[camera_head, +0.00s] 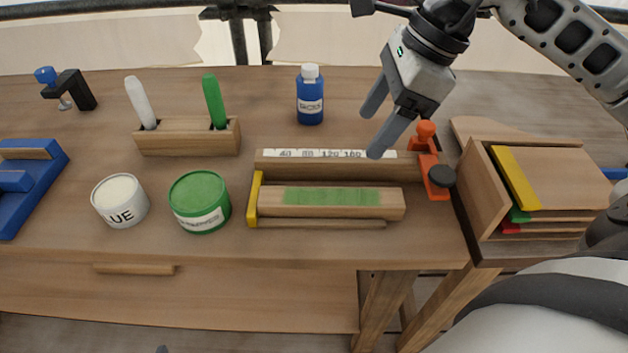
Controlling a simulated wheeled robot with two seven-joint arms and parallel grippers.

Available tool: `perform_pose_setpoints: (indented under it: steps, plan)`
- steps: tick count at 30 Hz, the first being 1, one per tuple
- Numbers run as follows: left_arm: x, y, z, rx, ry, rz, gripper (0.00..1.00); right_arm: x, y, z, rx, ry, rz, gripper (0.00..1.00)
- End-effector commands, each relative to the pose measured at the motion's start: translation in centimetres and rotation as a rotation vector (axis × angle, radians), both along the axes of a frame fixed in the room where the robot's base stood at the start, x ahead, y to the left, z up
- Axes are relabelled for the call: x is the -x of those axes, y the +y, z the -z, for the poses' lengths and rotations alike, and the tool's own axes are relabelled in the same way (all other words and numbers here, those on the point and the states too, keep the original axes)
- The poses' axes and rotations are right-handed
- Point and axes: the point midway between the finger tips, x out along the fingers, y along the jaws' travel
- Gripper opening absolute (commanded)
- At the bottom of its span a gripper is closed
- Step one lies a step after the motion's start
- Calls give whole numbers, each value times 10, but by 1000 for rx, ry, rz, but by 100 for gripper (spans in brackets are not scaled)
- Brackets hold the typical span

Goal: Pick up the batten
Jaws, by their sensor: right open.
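The batten (393,203) is a light wooden bar with a green band along its middle. It lies lengthwise in a wooden jig on the bench, its left end by a yellow stop (254,199). Behind it runs the jig's fence (300,168), topped by a white number scale (320,154). An orange clamp (430,160) with a dark knob stands at the jig's right end. My right gripper (377,129) is open and empty, above and behind the batten, its fingers near the scale's right part. My left gripper is not seen.
A glue tub (119,200), a green tub (199,201) and a marker holder (187,136) stand left of the jig. A blue bottle (310,97) stands behind. A wooden box (507,192) with coloured boards is at right. A blue tool (28,187) lies far left.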

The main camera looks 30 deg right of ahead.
Motion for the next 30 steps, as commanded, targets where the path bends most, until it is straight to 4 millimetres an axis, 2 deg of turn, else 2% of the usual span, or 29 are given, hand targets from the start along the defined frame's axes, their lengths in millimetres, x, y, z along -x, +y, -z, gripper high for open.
perform_pose_setpoints:
  steps: [12,20,30]
  plan:
    - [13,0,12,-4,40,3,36,-15,28,77,-7,6,-2,66]
    - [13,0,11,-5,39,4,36,-19,33,97,-5,5,-1,66]
    - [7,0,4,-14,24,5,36,-27,41,140,-7,4,-2,66]
